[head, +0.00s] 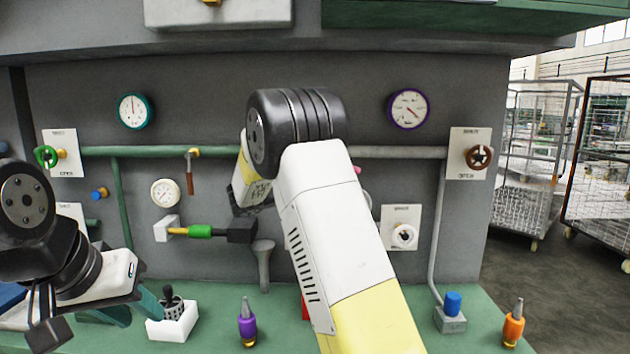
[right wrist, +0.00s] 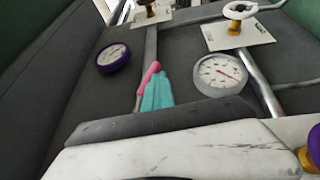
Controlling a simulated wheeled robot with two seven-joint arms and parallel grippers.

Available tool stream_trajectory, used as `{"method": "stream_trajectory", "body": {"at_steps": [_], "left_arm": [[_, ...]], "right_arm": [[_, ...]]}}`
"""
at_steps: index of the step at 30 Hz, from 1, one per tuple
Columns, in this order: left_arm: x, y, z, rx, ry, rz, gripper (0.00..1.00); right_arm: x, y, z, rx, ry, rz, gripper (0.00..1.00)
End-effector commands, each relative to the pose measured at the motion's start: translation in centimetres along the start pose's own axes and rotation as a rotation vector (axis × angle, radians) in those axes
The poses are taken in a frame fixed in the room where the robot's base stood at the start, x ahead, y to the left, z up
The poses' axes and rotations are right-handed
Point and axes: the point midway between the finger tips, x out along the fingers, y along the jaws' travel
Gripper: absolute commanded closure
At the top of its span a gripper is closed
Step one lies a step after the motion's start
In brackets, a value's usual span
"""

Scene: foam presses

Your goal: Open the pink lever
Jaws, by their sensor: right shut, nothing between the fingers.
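The pink lever (right wrist: 149,76) shows in the right wrist view, slim with a rounded end, in front of a grey pipe. My right gripper (right wrist: 157,91) has its teal fingers together, just right of the lever and overlapping it in the picture. Whether they touch cannot be told. In the head view my right arm hides that gripper and most of the lever; only a small pink patch (head: 357,170) shows beside the arm. My left gripper (head: 128,309) is at the lower left, its teal fingers apart and empty, near the white box with a dark-handled tool.
A purple-rimmed gauge (head: 408,109) and a brown valve wheel (head: 479,157) are on the panel to the right. A white valve (head: 404,235) sits lower. The green bench holds a white box (head: 173,324), a purple bottle (head: 247,325) and an orange bottle (head: 514,327).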

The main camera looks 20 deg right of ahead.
Motion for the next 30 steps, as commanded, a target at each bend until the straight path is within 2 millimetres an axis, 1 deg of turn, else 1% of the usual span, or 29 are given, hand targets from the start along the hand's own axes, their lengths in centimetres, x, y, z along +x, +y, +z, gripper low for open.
{"method": "stream_trajectory", "body": {"at_steps": [4,15,30], "left_arm": [[0.0,0.0,0.0,0.000,0.000,0.000,0.65],[0.0,0.0,0.0,0.000,0.000,0.000,0.65],[0.0,0.0,0.0,0.000,0.000,0.000,0.65]], "right_arm": [[0.6,0.5,0.3,-0.058,0.002,0.112,1.00],[1.4,1.6,0.7,-0.052,0.001,0.103,1.00],[1.6,1.9,0.8,-0.052,0.001,0.102,1.00]]}}
